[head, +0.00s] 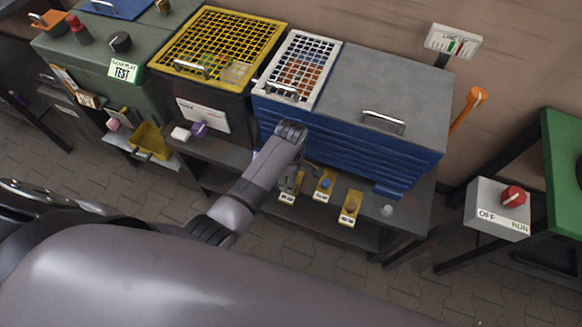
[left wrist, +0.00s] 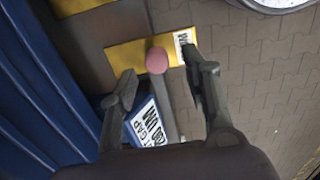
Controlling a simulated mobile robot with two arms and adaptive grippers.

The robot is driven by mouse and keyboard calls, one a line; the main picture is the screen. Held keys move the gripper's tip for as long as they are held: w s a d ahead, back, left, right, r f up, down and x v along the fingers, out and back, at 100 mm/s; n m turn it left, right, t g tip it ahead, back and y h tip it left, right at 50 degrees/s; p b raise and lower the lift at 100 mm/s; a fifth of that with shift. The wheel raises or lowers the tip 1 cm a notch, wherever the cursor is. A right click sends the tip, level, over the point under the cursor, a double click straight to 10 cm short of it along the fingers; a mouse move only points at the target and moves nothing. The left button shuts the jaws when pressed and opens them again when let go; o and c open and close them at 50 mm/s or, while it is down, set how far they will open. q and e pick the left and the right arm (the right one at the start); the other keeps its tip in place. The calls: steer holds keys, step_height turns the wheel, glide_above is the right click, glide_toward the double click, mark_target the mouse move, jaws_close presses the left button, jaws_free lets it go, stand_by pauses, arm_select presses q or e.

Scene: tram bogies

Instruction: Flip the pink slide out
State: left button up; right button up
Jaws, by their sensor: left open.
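The pink slide shows in the left wrist view as a yellow strip with a round pink knob (left wrist: 157,60) and a white label at its right end. My left gripper (left wrist: 160,66) is open, its two fingertips on either side of the knob with gaps visible; I cannot tell its height over the strip. In the head view my left gripper (head: 302,174) is at the front of the blue cabinet (head: 350,150), over the leftmost yellow strip (head: 288,198), whose knob is hidden. My right gripper is not in view.
A blue-edged label plate (left wrist: 148,125) lies under the left finger. A grey box with a red knob (head: 513,196) stands at the right.

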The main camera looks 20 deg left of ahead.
arm_select(q)
step_height(320, 180, up, 8)
steer(key=shift+f, duration=0.25)
steer(key=shift+s, duration=0.1)
stand_by(0.4)
